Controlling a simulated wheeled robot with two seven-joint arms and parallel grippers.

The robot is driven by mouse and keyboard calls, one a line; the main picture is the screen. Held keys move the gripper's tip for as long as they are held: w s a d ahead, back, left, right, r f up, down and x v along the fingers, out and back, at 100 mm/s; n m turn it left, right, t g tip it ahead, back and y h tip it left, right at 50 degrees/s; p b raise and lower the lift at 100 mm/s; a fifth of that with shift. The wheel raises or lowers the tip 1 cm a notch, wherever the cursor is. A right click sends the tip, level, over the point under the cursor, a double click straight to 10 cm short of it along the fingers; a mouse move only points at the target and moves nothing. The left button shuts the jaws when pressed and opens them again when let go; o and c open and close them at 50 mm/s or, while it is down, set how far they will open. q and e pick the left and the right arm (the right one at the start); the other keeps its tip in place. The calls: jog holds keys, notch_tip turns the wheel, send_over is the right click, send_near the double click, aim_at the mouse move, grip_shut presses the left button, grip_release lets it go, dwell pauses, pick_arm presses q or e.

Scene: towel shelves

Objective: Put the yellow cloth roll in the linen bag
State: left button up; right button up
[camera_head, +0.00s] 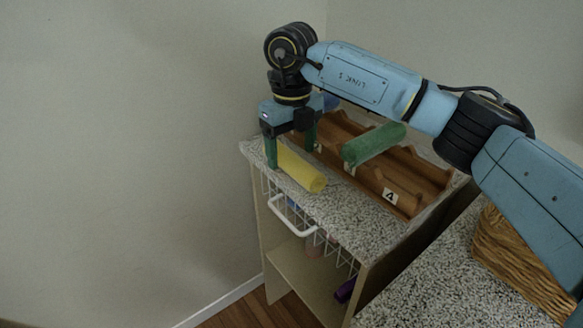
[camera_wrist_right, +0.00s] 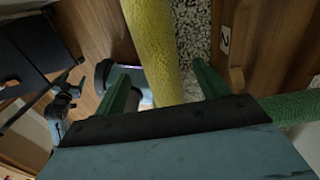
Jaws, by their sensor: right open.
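The yellow cloth roll (camera_head: 304,170) lies on the speckled top of the shelf unit, in front of the wooden rack. My right gripper (camera_head: 289,155) is open and points down over the roll's far end, with a green finger on each side. In the right wrist view, the yellow roll (camera_wrist_right: 153,45) runs between the two open fingers of the gripper (camera_wrist_right: 162,84). I cannot tell whether the fingers touch it. I cannot make out a linen bag in either view.
A brown wooden rack (camera_head: 376,190) with numbered slots stands behind the yellow roll. A green roll (camera_head: 374,144) lies across it, and a blue one shows partly behind my gripper. A white wire basket (camera_head: 290,216) hangs below the top. A wicker basket (camera_head: 520,262) stands at right.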

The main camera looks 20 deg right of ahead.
notch_tip(320, 180, down, 2)
jog(key=shift+f, duration=0.1)
jog(key=c, duration=1.1)
jog(key=shift+r, duration=0.2)
jog(key=shift+c, duration=0.2)
